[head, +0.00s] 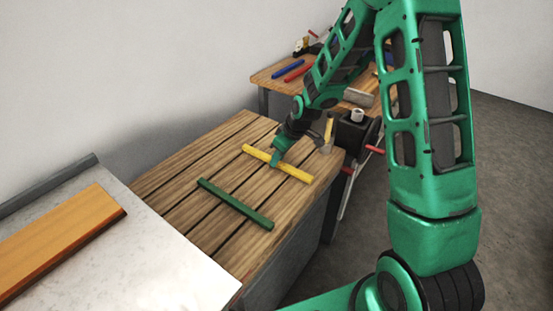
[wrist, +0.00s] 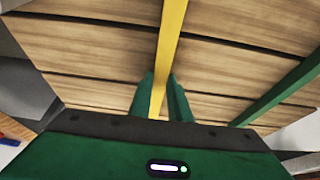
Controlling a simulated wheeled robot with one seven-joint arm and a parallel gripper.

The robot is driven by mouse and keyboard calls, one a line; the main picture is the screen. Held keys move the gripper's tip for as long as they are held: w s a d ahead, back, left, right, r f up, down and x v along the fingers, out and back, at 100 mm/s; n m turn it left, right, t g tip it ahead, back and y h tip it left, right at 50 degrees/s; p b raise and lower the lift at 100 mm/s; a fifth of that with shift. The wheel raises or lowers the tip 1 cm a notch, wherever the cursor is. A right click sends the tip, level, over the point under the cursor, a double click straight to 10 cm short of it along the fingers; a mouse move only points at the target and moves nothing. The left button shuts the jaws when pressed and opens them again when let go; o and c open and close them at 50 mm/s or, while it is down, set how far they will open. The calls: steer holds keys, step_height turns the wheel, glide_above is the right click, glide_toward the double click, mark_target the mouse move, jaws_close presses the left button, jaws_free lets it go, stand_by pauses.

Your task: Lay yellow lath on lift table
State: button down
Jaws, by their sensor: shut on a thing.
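The yellow lath (head: 298,173) is a thin straight bar over the far part of a slatted wooden table top (head: 190,180). My gripper (head: 276,162) is shut on the lath near its middle, coming from above. In the wrist view the lath (wrist: 171,35) runs between the two green fingers of my gripper (wrist: 160,95). The lath is at or very close to the slats; I cannot tell whether it touches them. No sign names the lift table, and I cannot tell for certain whether this slatted table is it.
A green lath (head: 235,204) lies on the same slats, nearer and apart from the yellow one. A pale bench (head: 140,260) with an orange-brown board (head: 60,235) stands at left. A wooden workbench (head: 268,77) with blue and red items stands behind.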

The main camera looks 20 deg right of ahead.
steer(key=c, duration=1.7)
jaws_free()
steer(key=shift+f, duration=0.1)
steer(key=shift+o, duration=0.2)
steer(key=v, duration=1.2)
steer(key=s+d+r+m+g+h, duration=0.1)
steer(key=s+d+r+m, duration=0.2)
steer(key=s+d, duration=0.35)
steer(key=s+d+r+m+g+h, duration=0.1)
steer(key=s+d+r+m, duration=0.2)
steer(key=s, duration=0.7)
steer(key=s+d+r+m+h, duration=0.1)
steer(key=s+d+r+m, duration=0.2)
steer(key=s, duration=0.5)
steer(key=s+d+m+g, duration=0.1)
steer(key=s+m, duration=0.3)
steer(key=s, duration=0.7)
steer(key=shift+s+d+m+g+y, duration=0.15)
steer(key=shift+d+m+g+y, duration=0.15)
steer(key=shift+d+g, duration=0.15)
steer(key=shift+f, duration=0.1)
